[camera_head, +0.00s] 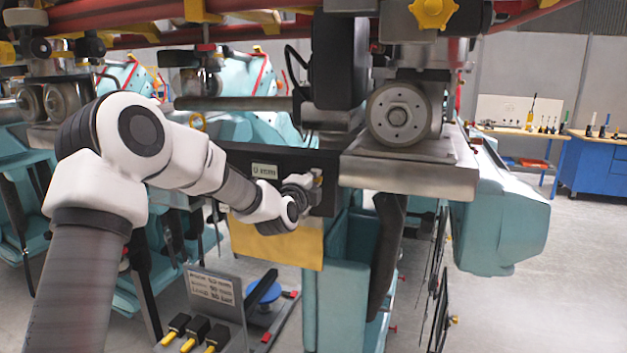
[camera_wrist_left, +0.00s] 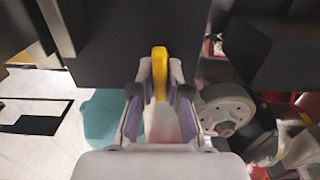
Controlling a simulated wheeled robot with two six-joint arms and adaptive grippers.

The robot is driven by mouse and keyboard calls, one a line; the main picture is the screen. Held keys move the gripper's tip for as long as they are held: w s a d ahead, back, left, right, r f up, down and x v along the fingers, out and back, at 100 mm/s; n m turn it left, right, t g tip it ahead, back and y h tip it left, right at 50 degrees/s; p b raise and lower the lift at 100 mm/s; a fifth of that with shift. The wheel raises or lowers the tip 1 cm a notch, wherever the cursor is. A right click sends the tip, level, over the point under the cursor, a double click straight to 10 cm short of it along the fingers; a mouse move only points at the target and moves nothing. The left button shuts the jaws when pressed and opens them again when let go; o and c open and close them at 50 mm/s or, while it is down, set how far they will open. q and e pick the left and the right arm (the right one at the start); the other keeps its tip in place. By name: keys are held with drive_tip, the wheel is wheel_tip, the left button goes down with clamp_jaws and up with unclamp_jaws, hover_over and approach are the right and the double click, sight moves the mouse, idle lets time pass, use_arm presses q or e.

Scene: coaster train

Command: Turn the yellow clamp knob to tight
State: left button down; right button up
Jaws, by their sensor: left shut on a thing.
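My left gripper (camera_head: 312,183) is in front of a dark panel (camera_head: 275,158) under the coaster train. In the left wrist view my left gripper (camera_wrist_left: 158,100) is shut on a narrow yellow piece, the clamp knob (camera_wrist_left: 159,70), which stands upright between its fingertips. In the head view this knob is hidden at the gripper. I cannot tell its turn angle as tight or loose. A small label (camera_head: 265,171) with blurred writing is on the panel, left of the gripper. My right gripper is in neither view.
A metal wheel (camera_head: 400,113) on a steel block (camera_head: 410,165) is close to the right of the gripper. A yellow star-shaped knob (camera_head: 433,12) is higher up. A yellow plate (camera_head: 285,247) hangs below. A sign stand (camera_head: 213,290) with yellow-handled tools is lower left. Open floor lies right.

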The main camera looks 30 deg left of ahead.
use_arm(q)
drive_tip(key=shift+r, duration=0.1)
drive_tip(key=c, duration=1.2)
unclamp_jaws()
drive_tip(key=v, duration=1.1)
drive_tip(key=shift+s, duration=0.4)
